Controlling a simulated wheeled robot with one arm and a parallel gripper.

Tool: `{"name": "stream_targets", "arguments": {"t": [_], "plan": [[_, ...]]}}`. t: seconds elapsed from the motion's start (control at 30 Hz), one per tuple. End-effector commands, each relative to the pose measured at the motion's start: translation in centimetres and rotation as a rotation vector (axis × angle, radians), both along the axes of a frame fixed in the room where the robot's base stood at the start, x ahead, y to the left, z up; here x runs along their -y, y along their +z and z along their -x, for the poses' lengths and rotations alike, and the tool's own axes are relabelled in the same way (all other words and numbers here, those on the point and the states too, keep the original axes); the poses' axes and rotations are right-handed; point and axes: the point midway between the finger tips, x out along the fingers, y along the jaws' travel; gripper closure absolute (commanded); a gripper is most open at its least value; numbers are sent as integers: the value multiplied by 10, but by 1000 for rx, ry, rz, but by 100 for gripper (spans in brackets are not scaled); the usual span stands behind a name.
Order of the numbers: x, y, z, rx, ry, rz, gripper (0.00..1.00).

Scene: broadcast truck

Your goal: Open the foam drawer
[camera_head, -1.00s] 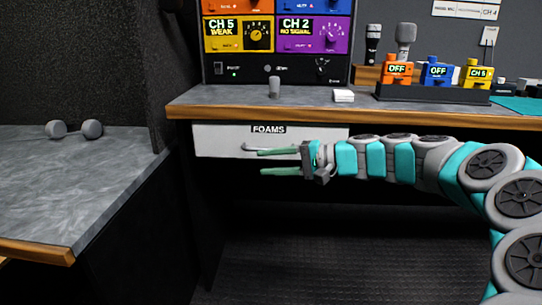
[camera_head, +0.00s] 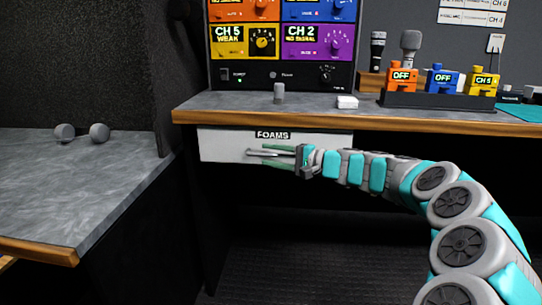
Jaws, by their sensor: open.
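The foam drawer (camera_head: 225,146) is a white front under the wooden-edged counter, with a black label reading FOAMS (camera_head: 273,136). It looks shut. A grey bar handle (camera_head: 260,154) runs across its front below the label. My gripper (camera_head: 264,157) reaches in from the right with its green fingers open at the handle. One finger shows just above the handle and one below it. The fingers partly hide the handle, and I cannot tell whether they touch it.
The counter (camera_head: 232,104) overhangs the drawer and holds a small grey cylinder (camera_head: 279,92), a white block (camera_head: 347,102) and a dark rack (camera_head: 425,101) of coloured boxes. A lower grey worktop (camera_head: 60,200) stands at left. Below the drawer is dark open space.

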Motion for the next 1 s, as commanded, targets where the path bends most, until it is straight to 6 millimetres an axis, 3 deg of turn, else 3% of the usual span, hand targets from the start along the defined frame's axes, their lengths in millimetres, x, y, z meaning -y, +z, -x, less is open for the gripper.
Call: {"name": "stream_targets", "arguments": {"t": [0.27, 0.67, 1.0], "plan": [[-2, 0, 0, 0, 0, 0, 55], [-2, 0, 0, 0, 1, 1, 100], [-2, -1, 0, 0, 1, 1, 100]]}}
